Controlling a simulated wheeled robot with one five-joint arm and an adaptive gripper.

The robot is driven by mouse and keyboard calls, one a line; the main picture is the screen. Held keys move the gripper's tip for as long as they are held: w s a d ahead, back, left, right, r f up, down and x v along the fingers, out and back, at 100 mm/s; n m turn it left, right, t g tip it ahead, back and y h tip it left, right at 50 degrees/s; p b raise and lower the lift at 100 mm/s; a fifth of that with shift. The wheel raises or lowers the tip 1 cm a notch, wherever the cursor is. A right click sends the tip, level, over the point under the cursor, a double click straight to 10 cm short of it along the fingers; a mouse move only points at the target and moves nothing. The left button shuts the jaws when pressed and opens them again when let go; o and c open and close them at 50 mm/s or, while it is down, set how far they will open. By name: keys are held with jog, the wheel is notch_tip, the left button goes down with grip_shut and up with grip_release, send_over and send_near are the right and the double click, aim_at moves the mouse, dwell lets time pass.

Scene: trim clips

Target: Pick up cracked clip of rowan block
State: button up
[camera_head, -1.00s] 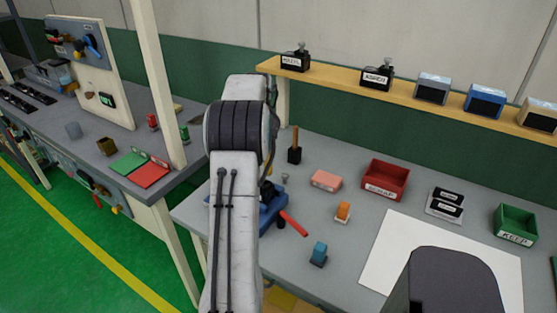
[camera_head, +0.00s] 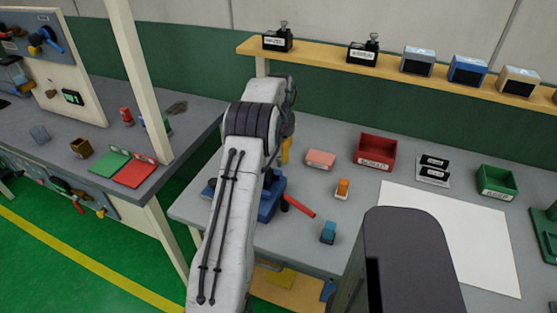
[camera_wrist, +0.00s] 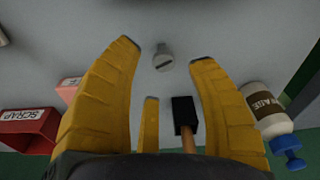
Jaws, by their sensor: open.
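My gripper (camera_wrist: 166,50) is open, its yellow fingers spread over the bench in the wrist view. Between and below the fingertips is a small grey round-topped piece (camera_wrist: 163,61) with a dark slit across it. I cannot tell whether the slit is a crack, or whether this is the clip. In the head view my arm hides it, and only a little yellow of the gripper (camera_head: 286,150) shows beyond the arm. Two black blocks with knobs, the left (camera_head: 277,39) and the right (camera_head: 363,51), stand on the shelf; their labels are too small to read surely.
A black block with a wooden handle (camera_wrist: 186,113) and a white bottle (camera_wrist: 272,118) are near the fingers. The red scrap box (camera_head: 375,150), pink block (camera_head: 320,159), orange piece (camera_head: 342,188), blue piece (camera_head: 328,232), blue vise (camera_head: 268,203) and green box (camera_head: 497,182) surround the bench's middle.

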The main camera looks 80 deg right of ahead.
aim_at(279, 157)
jog(key=shift+w+d+f+p, duration=0.1)
jog(key=shift+d+f+p, duration=0.1)
jog(key=shift+f, duration=0.8)
jog(key=shift+w+d+f+p, duration=0.1)
jog(key=shift+d+f+p, duration=0.05)
jog(key=shift+f, duration=0.8)
jog(key=shift+c, duration=0.6)
jog(key=c, duration=0.7)
